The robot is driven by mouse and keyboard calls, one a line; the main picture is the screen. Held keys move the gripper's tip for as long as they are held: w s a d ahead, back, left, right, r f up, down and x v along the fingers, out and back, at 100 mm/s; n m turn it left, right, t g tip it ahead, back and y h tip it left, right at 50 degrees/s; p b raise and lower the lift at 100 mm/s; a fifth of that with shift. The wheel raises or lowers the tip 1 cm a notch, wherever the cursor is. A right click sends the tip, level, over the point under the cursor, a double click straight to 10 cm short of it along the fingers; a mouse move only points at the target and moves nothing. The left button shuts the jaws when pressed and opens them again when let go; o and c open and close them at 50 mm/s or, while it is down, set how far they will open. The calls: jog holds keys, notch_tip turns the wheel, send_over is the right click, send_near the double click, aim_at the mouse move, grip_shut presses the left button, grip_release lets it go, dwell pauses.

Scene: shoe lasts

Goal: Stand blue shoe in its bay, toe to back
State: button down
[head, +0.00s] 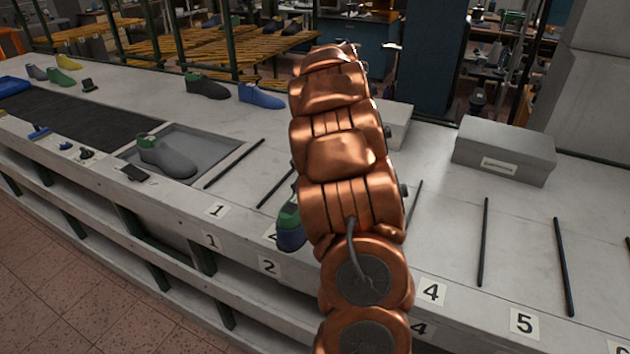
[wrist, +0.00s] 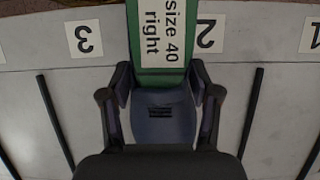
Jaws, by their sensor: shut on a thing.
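The held shoe is blue with a green top block; it shows in the wrist view (wrist: 165,122), with "size 40 right" on the green part. My gripper (wrist: 161,88) is shut on it, one finger on each side. In the head view the shoe (head: 290,234) shows beside my arm, near the bench's front edge and partly over the upper number 2 label. My arm hides the rest of it and the gripper there. I cannot tell whether it touches the bench. Another blue shoe (head: 262,96) lies at the bench's back edge.
Black divider rods (head: 484,242) part numbered bays on the bench. A grey shoe (head: 167,158) sits in a grey tray (head: 222,144) to the left. A dark green-topped shoe (head: 207,87) stands at the back. A grey lidded box (head: 505,148) stands at right.

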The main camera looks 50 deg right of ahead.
jog(key=shift+w+d+f+p, duration=0.2)
jog(key=shift+w+d+p, duration=0.85)
jog(key=shift+d, duration=0.85)
jog(key=shift+w+d+f+p, duration=0.2)
jog(key=shift+w+d+p, duration=0.5)
jog(key=shift+w+d, duration=1)
jog(key=shift+w+d+f+p, duration=0.2)
jog(key=shift+w+d+p, duration=0.7)
jog(key=shift+d, duration=1.25)
jog(key=shift+d, duration=0.1)
jog(key=shift+w+d, duration=0.15)
notch_tip(320, 180, down, 2)
jog(key=shift+f+p, duration=0.15)
jog(key=shift+p, duration=0.8)
jog(key=shift+f, duration=0.65)
jog(key=shift+f, duration=0.15)
jog(key=shift+c, duration=1.2)
grip_release()
